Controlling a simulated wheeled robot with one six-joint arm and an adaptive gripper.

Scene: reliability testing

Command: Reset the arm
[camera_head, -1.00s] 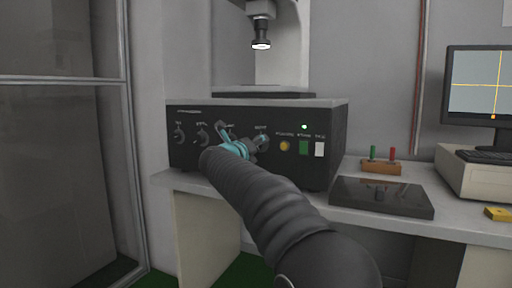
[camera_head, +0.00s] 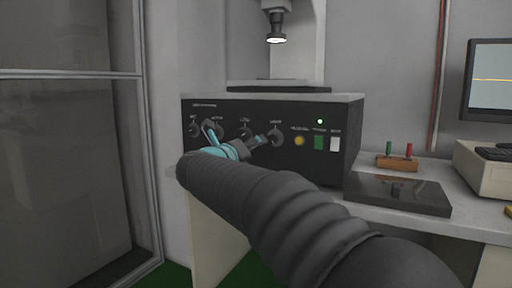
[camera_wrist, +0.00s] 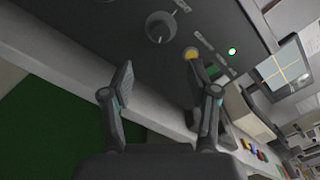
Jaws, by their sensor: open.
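My arm (camera_head: 260,200) reaches from the lower right of the head view toward the black control box. My gripper (camera_head: 235,142), with teal parts, is in front of the box's knobs. In the wrist view my gripper (camera_wrist: 168,88) shows two fingers spread apart with nothing between them. The control box (camera_wrist: 195,25) lies beyond the fingertips, with a knob (camera_wrist: 160,27) and a yellow button (camera_wrist: 192,54) on its face. In the head view the box (camera_head: 340,150) carries several knobs, a yellow button, a green switch and a white switch.
The box stands on a light bench (camera_head: 480,222). A dark flat plate (camera_head: 420,195), a wooden block (camera_head: 398,164) with green and red pegs, and a monitor (camera_head: 492,80) are to the right. A glass-panelled frame (camera_head: 150,130) stands at the left.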

